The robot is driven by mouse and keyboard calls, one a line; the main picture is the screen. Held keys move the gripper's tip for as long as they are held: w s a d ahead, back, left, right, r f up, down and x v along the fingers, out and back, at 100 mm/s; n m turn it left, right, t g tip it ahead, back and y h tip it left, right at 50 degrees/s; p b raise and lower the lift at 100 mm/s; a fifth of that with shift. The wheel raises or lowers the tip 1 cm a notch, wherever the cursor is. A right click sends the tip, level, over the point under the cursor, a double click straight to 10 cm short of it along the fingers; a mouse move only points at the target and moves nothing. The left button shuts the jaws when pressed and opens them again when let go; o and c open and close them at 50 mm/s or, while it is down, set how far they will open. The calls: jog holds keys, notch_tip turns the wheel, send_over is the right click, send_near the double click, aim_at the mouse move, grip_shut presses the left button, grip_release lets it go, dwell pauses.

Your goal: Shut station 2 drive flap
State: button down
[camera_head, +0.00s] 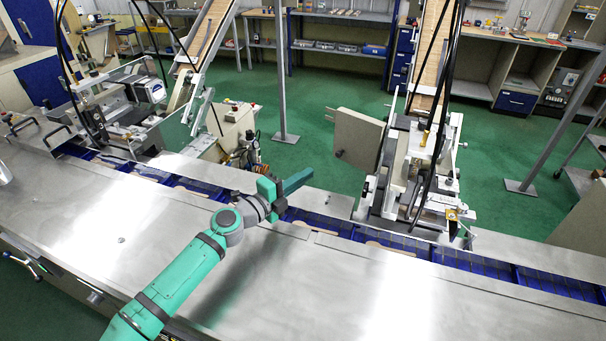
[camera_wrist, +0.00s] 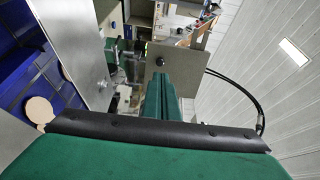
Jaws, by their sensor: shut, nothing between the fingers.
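The station 2 drive flap (camera_head: 358,138) is a beige-grey panel standing open, swung out to the left of the right-hand machine (camera_head: 425,170). It has a dark round knob low on its face. In the wrist view the flap (camera_wrist: 184,72) and its knob (camera_wrist: 160,61) stand ahead, just beyond my fingertips. My gripper (camera_head: 308,175) is shut and empty, its green fingers pointing right over the far edge of the steel table. It is left of and nearer than the flap, apart from it in the head view. In the wrist view the fingers (camera_wrist: 160,85) overlap the flap's lower edge.
A steel table (camera_head: 330,290) fills the foreground. A blue conveyor channel (camera_head: 480,262) runs along its far side with pale sticks in it. Another machine (camera_head: 115,105) stands at the left. A grey post (camera_head: 281,75) rises between them. Green floor lies open behind the flap.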

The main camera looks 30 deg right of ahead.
send_near(337, 155)
jog(key=x, duration=0.4)
jog(key=shift+d, duration=0.4)
jog(key=shift+x, duration=0.9)
jog(key=shift+w+a, duration=0.1)
